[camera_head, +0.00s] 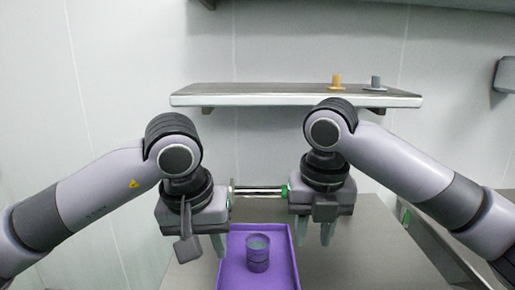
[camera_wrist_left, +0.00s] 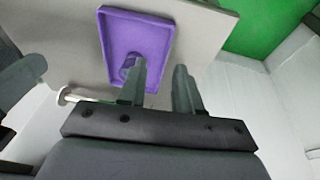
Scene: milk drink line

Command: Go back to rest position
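My left gripper (camera_head: 204,246) hangs pointing down at the left edge of the purple tray (camera_head: 230,276). Its two fingers are apart with nothing between them, as the left wrist view also shows (camera_wrist_left: 160,85). My right gripper (camera_head: 314,232) points down to the right of the tray, its fingers apart and empty. A small purple cup (camera_head: 257,262) stands upright in the tray, apart from both grippers. In the left wrist view the cup (camera_wrist_left: 128,67) is partly hidden behind a finger.
A shiny metal rod (camera_head: 260,191) with a green end shows between my grippers; what bears it is unclear. A wall shelf (camera_head: 250,96) holds a small yellow item (camera_head: 336,81) and a grey item (camera_head: 375,82). The grey table (camera_head: 365,250) is bare right of the tray.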

